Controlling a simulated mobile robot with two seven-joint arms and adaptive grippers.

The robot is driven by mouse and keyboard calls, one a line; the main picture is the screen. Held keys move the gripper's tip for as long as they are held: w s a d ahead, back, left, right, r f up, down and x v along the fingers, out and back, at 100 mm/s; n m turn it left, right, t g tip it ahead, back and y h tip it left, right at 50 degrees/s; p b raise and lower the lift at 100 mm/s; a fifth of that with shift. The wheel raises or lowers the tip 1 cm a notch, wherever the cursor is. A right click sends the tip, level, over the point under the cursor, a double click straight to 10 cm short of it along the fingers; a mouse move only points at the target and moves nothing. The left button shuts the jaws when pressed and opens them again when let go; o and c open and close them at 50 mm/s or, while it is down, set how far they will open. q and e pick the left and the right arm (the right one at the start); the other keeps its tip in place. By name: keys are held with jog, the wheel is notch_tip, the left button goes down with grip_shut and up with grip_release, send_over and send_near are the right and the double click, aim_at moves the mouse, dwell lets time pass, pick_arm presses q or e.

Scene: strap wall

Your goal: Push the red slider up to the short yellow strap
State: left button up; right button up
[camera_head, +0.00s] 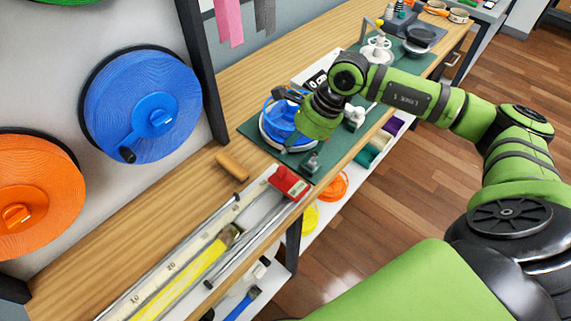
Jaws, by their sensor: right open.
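The red slider (288,183) sits at the upper right end of a measuring track (222,222) with a ruler scale, at the front of the wooden bench. The short yellow strap (190,272) lies flat along the track, running down to the lower left. A gap of bare track lies between the strap's upper end and the slider. My right gripper (286,97) is open, above the green mat near a blue round item, behind and apart from the slider. Its fingers are small and partly hidden by my wrist. My left gripper is not in view.
A wooden handle (232,166) lies behind the track. The blue round item (283,122) stands on the green mat (318,163). Blue (150,105) and orange (38,197) strap reels hang on the wall. A lower shelf holds orange and yellow coils.

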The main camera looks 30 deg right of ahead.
aim_at(283, 170)
jog(key=p+x, duration=0.2)
jog(key=x, duration=0.4)
jog(key=shift+f+p, duration=0.15)
jog(key=shift+p, duration=0.15)
jog(key=shift+w+f, duration=0.1)
jog(key=shift+f, duration=0.3)
grip_shut()
